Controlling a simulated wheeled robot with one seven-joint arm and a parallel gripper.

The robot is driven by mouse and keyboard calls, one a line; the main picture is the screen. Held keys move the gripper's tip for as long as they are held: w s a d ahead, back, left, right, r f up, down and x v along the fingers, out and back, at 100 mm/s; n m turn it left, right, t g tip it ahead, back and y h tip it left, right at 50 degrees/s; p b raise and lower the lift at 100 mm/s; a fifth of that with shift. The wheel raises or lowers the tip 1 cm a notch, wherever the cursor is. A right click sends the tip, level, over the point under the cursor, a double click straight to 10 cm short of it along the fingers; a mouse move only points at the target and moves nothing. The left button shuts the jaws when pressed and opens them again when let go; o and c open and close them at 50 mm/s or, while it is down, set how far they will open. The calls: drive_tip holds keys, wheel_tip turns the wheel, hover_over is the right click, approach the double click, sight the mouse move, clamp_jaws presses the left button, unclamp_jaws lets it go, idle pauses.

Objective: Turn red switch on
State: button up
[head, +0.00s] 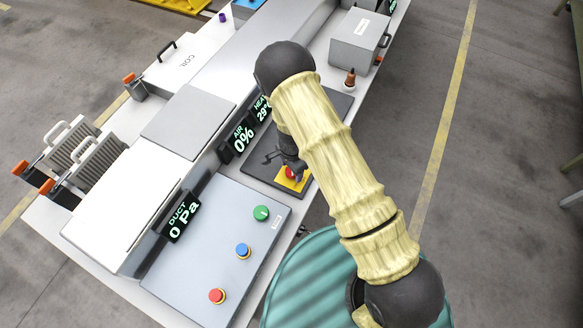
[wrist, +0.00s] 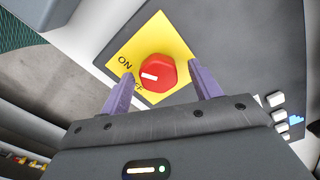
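The red switch (wrist: 157,72) is a faceted rotary knob on a yellow plate (wrist: 148,38), with ON and OFF printed at its left in the wrist view. A short white mark lies on the knob's left part, near the labels; I cannot tell exactly which it points to. OFF is partly hidden by a finger. In the head view the red switch (head: 291,173) shows partly under my gripper (head: 284,163). In the wrist view my gripper (wrist: 159,72) is open, its purple fingers on either side of the knob, with visible gaps and no clear contact.
Displays read AIR 0% (head: 243,138) and DUCT 0 Pa (head: 180,216).

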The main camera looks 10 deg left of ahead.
drive_tip(key=shift+s+d, duration=0.1)
drive_tip(key=shift+r, duration=0.5)
wheel_tip(320, 180, up, 16)
drive_tip(key=b, duration=0.2)
drive_tip(key=shift+r, duration=0.2)
drive_tip(key=s+d+r+n+t, duration=0.1)
drive_tip(key=s+d+r+n, duration=0.2)
drive_tip(key=d, duration=0.4)
drive_tip(key=s+d+r+n, duration=0.3)
drive_tip(key=s+d+r, duration=0.1)
drive_tip(key=d+r, duration=0.2)
drive_tip(key=s+d+r+n+t, duration=0.1)
drive_tip(key=s+d+r+n, duration=0.2)
drive_tip(key=d, duration=0.6)
wheel_tip(320, 180, up, 2)
drive_tip(key=shift+s+t, duration=0.15)
drive_tip(key=shift+t, duration=0.15)
